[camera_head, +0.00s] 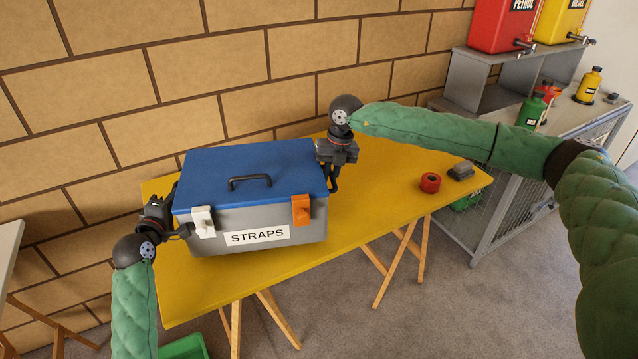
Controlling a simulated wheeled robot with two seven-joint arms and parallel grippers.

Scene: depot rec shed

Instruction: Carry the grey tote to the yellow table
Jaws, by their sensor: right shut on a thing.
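The grey tote (265,220) has a blue lid (245,168) with a black handle, a white latch, an orange latch and a STRAPS label. It is level over the left half of the yellow table (385,220); I cannot tell whether its base touches the top. My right gripper (333,182) is shut on the tote's right end, and its grip point is partly hidden. My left gripper (180,222) is at the tote's left end. Its fingers are partly hidden against the side, and I cannot tell whether they are open or shut.
A brick wall (240,60) is behind. A grey cage bench (520,190) with bottles stands right. A green crate (185,347) is at the bottom left.

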